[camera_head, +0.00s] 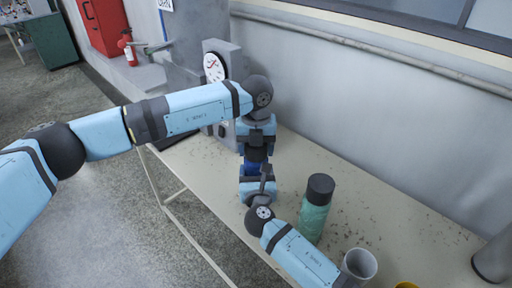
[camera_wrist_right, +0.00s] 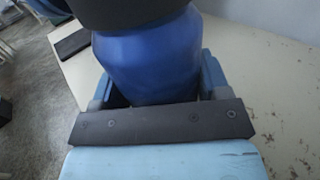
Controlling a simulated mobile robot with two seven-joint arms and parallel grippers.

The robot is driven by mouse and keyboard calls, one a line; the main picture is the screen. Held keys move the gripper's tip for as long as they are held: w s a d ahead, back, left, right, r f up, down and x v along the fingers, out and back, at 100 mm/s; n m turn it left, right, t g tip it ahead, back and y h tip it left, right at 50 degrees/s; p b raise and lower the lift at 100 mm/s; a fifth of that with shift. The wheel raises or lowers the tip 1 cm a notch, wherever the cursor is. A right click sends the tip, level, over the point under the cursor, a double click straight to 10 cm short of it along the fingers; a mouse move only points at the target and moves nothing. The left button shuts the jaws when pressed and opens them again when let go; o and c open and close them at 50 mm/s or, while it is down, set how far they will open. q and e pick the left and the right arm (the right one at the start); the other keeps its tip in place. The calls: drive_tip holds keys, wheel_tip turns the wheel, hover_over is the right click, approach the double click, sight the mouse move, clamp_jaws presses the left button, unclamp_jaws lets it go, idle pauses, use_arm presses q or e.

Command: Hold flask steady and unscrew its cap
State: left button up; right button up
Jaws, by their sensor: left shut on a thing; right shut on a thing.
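A blue flask (camera_head: 254,169) is upright between my two grippers above the table, mostly hidden by them in the head view. In the right wrist view the flask (camera_wrist_right: 150,60) fills the jaws, with its dark cap (camera_wrist_right: 125,12) at the top edge. My right gripper (camera_head: 258,180) is shut around the flask's body from below. My left gripper (camera_head: 256,146) points down from above and is shut on the dark cap. The fingertips of the left gripper blend with the cap, so their exact contact is hard to see.
On the pale table (camera_head: 385,215) stand a green flask with a dark cap (camera_head: 313,210), close to my right arm, and a grey cup (camera_head: 359,265). A yellow item (camera_head: 406,285) shows at the bottom edge. A grey machine with a dial (camera_head: 214,68) is behind my left arm.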

use_arm(q)
drive_tip(key=shift+r, duration=0.15)
drive_tip(key=shift+r, duration=0.95)
drive_tip(key=shift+r, duration=0.1)
drive_tip(key=shift+r, duration=1.9)
use_arm(e)
drive_tip(key=o, duration=1.8)
